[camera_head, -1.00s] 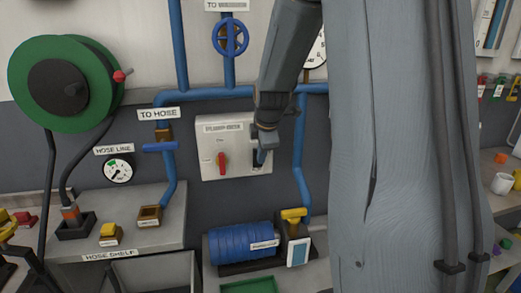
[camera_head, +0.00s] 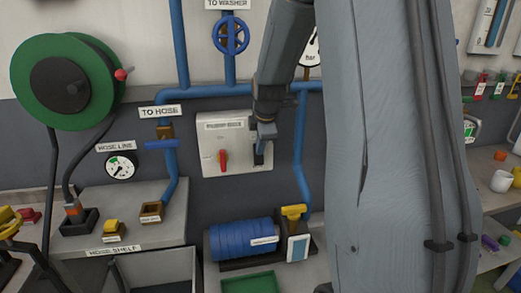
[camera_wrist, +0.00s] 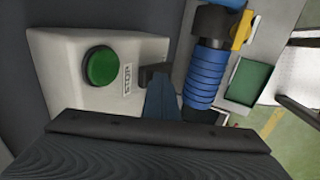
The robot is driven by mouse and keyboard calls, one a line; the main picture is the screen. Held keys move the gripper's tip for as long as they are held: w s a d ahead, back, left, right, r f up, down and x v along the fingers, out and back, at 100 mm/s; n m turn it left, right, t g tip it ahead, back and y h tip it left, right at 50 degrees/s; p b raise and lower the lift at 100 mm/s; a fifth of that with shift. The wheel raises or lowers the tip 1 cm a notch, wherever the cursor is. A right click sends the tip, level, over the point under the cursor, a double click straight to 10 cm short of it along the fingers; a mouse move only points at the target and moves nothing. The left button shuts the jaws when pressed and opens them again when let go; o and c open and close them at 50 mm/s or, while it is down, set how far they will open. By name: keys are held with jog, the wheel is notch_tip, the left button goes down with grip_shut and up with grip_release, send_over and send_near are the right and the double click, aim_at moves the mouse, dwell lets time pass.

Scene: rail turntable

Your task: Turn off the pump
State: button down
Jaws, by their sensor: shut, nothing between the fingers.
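The pump (camera_head: 243,238), a ribbed blue cylinder on a dark base, sits low on the bench; it also shows in the wrist view (camera_wrist: 206,75). Above it, a white switch box (camera_head: 235,128) is fixed to the wall. In the wrist view, a green round button (camera_wrist: 102,66) and a STOP label (camera_wrist: 127,80) show on the box.
Blue pipes run around the box, with a blue handwheel (camera_head: 230,35) above and a blue valve handle (camera_head: 162,144) at left. A yellow-handled part (camera_head: 293,212) stands right of the pump. The hose shelf (camera_head: 125,229) is at lower left. My arm hides much of the right.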

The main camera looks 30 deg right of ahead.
jog(key=shift+r, duration=0.1)
jog(key=shift+r+p, duration=0.65)
jog(key=shift+r, duration=0.05)
jog(key=b+v, duration=0.1)
jog(key=v, duration=1)
jog(key=shift+r, duration=0.4)
jog(key=shift+w, duration=0.1)
